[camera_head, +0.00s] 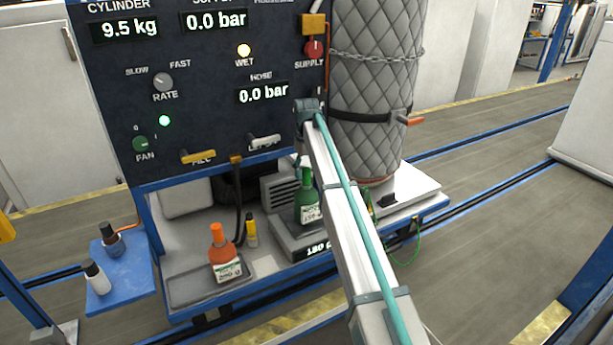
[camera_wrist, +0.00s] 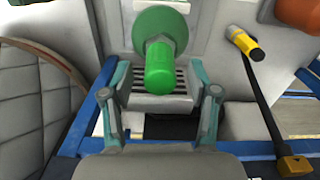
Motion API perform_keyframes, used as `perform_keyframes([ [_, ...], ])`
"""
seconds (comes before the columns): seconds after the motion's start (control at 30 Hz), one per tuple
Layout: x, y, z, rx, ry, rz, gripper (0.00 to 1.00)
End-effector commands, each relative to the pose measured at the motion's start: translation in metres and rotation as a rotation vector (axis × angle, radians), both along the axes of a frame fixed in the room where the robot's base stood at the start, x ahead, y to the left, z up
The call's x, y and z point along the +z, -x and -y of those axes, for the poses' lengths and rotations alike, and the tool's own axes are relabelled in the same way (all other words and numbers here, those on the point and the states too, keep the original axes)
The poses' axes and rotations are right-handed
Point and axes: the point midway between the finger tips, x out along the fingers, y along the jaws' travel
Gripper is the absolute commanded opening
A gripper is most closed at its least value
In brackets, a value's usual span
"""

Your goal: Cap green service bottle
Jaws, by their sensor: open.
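The green service bottle (camera_head: 307,205) stands upright on a scale (camera_head: 312,245) in the lower bay of the cart. It has a white label and a narrow green top. In the wrist view I look down on the bottle (camera_wrist: 160,55), with its green cylindrical top toward me. I cannot tell whether that top is a cap or the bare neck. My gripper (camera_wrist: 158,80) is open, its teal fingers spread to either side of the top. I see no contact. In the head view my gripper cannot be made out.
An orange bottle (camera_head: 223,255) stands in a grey tray, with a small yellow bottle (camera_head: 251,231) nearby. A blue shelf (camera_head: 128,272) at left holds two dark-topped bottles. A control panel (camera_head: 205,80) rises above the bay; a quilted cylinder (camera_head: 374,85) stands at its right.

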Motion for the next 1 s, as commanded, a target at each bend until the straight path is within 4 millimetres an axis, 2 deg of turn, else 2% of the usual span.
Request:
perform_keyframes([
  [0.3,0.063,-0.001,0.000,0.000,0.000,0.001,0.60],
  [0.5,0.087,-0.001,0.000,0.000,-0.001,0.001,0.60],
  [0.67,0.094,0.000,0.000,0.000,0.001,-0.001,0.60],
  [1.0,0.095,0.000,0.000,-0.003,0.001,-0.001,0.60],
])
